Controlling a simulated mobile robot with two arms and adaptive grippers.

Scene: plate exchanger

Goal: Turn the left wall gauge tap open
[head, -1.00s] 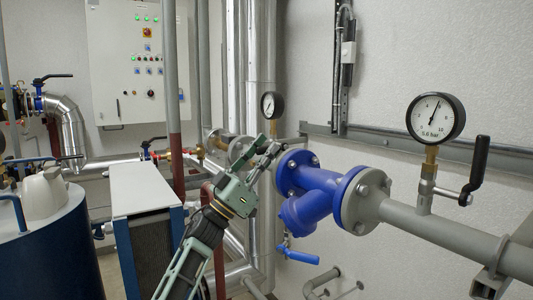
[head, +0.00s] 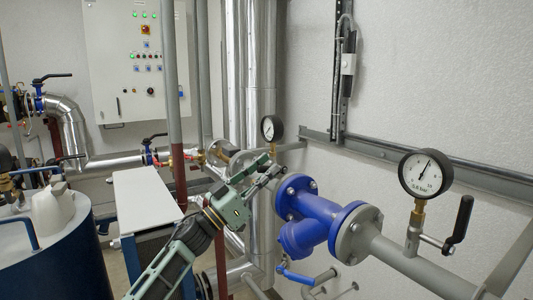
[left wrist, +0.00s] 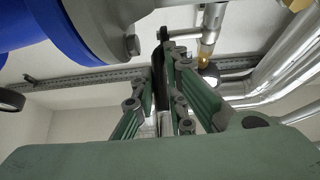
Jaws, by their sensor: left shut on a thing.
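My left gripper (head: 272,174) is just below this gauge, beside the blue valve's left flange. In the left wrist view the gripper (left wrist: 168,100) is shut on the black tap handle (left wrist: 162,62), which lies between its fingers. The metal tap body (left wrist: 208,42) and a brass fitting (left wrist: 213,14) show just beyond the fingertips. In the head view the fingers largely hide the tap. My right gripper is not in view.
The blue flanged valve (head: 315,220) stands close to the right of my left gripper. A larger gauge (head: 425,173) with its own black tap handle (head: 460,220) is at the right. Silver pipes (head: 260,70) stand behind. A white-topped unit (head: 145,198) is at the left.

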